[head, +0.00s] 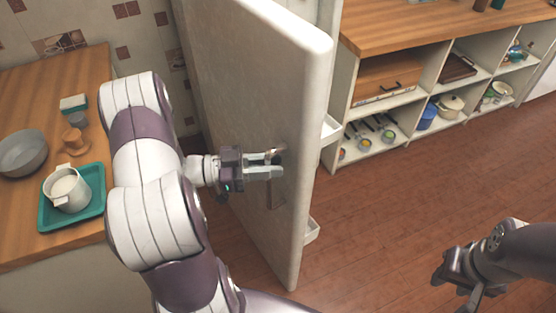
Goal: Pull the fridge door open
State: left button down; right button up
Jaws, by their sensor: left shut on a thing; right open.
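The fridge door (250,60) is a pale, tall panel that stands swung open in the middle of the head view. White door shelves (330,130) show on its inner side at the right. My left gripper (276,165) is at the outer face near the free edge, shut on the door handle (274,190), which is partly hidden behind the fingers. My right gripper (456,285) is open and empty at the lower right, above the floor and apart from the door.
A wooden counter (30,110) at the left holds a grey bowl (22,153) and a green tray (96,205) with a white pot (67,190). An open shelf unit (415,105) with pots and boxes stands at the back right. The brown floor (400,200) between is clear.

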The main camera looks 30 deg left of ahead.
pick_arm(q)
jog(key=shift+s+a, duration=0.6)
jog(key=shift+s, duration=0.2)
pick_arm(e)
jog(key=shift+s+a, duration=0.15)
jog(key=shift+s, duration=0.25)
pick_arm(q)
jog(key=c, duration=1.1)
grip_release()
jog(key=shift+a, duration=0.1)
jog(key=b+v, duration=0.2)
jog(key=v, duration=1)
jog(key=shift+s+a, duration=0.15)
jog(key=shift+a, duration=0.1)
pick_arm(e)
notch_tip(320, 180, down, 2)
jog(key=shift+f, duration=0.25)
